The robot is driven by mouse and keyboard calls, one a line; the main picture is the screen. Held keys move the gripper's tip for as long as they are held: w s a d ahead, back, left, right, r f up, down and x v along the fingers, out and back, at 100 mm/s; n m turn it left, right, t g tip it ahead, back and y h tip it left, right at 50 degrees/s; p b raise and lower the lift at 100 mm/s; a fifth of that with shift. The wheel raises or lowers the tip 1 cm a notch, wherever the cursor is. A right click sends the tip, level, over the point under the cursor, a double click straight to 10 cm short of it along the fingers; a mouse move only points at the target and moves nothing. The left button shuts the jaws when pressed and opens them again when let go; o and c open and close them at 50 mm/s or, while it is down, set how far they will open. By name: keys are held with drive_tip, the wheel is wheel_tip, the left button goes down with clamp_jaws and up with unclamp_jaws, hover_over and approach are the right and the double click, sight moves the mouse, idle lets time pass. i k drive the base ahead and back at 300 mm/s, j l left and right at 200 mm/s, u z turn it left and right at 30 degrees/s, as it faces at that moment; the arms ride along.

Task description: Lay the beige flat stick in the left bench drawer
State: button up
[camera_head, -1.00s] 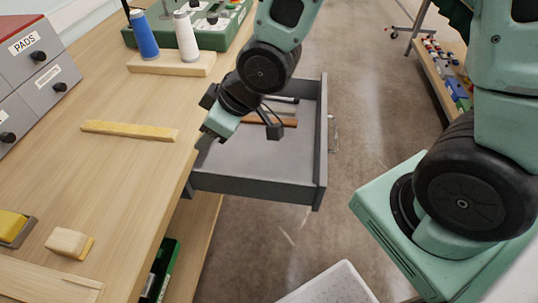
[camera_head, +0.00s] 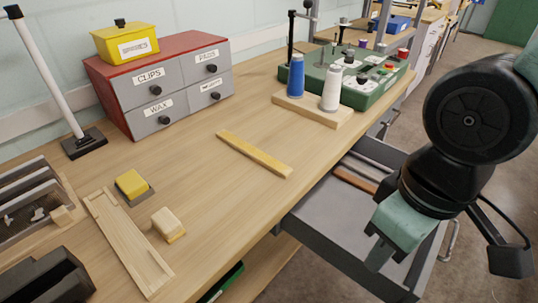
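The beige flat stick (camera_head: 254,154) lies flat on the bench top, running slantwise between the small drawer cabinet and the bench's front edge. A grey bench drawer (camera_head: 335,232) stands pulled out from under the bench, to the right of the stick. It holds a brown strip (camera_head: 355,179) at its back, and part of its inside is hidden by my arm. My gripper (camera_head: 380,256) points down over the drawer, well to the right of the stick and apart from it. Nothing shows held in it, but its finger gap is unclear.
A red-and-grey cabinet (camera_head: 160,85) with a yellow box on top stands behind. A spool stand (camera_head: 312,110) and a green machine (camera_head: 375,92) are at the back right. A wooden block (camera_head: 168,224), yellow pad (camera_head: 132,185) and long wooden frame (camera_head: 125,243) lie left. Bench around the stick is clear.

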sight(345, 226)
drive_tip(key=l+u, duration=0.3)
drive_tip(key=l, duration=0.15)
drive_tip(key=l+u, duration=0.3)
drive_tip(key=l, duration=0.15)
drive_tip(key=u, duration=1.1)
drive_tip(key=i+l, duration=0.05)
